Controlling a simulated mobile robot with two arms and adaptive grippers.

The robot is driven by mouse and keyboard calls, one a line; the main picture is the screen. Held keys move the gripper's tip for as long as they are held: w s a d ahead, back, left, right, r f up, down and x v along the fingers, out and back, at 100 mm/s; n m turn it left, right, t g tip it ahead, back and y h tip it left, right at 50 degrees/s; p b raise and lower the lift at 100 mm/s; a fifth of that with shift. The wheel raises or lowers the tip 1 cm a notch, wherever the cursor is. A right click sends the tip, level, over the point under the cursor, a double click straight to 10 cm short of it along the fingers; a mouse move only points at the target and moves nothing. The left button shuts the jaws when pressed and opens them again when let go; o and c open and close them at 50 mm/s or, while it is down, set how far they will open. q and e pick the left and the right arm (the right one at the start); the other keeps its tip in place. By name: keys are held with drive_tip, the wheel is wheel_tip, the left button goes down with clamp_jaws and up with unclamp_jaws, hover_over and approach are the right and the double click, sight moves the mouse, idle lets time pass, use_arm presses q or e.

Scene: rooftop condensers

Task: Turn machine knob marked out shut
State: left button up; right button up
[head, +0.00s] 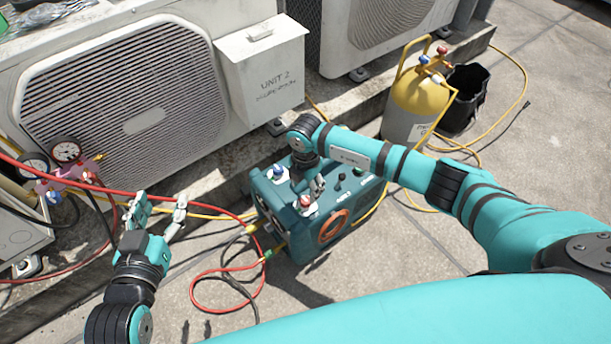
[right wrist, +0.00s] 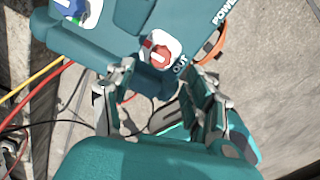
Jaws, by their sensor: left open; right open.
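The teal machine (head: 345,215) stands on the ground in front of the condensers. Its red knob (head: 305,201) sits on a white plate on the top face; in the right wrist view the red knob (right wrist: 160,58) has "OUT" printed beside it. A blue knob (head: 278,171) sits farther back and also shows at the top left of the right wrist view (right wrist: 74,10). My right gripper (right wrist: 161,72) is open, its fingertips apart on either side below the red knob, without visible grip on it. My left gripper (head: 160,205) is open and empty, left of the machine.
A yellow and grey cylinder (head: 415,105) and black bucket (head: 465,98) stand behind my right arm. Red, yellow and black hoses (head: 225,290) lie left of the machine. Gauges (head: 66,151) are at far left. A condenser (head: 140,105) and white box (head: 265,80) stand behind.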

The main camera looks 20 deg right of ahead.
sight(306, 200)
wheel_tip(306, 200, up, 6)
drive_tip(key=shift+f, duration=0.2)
idle(0.5)
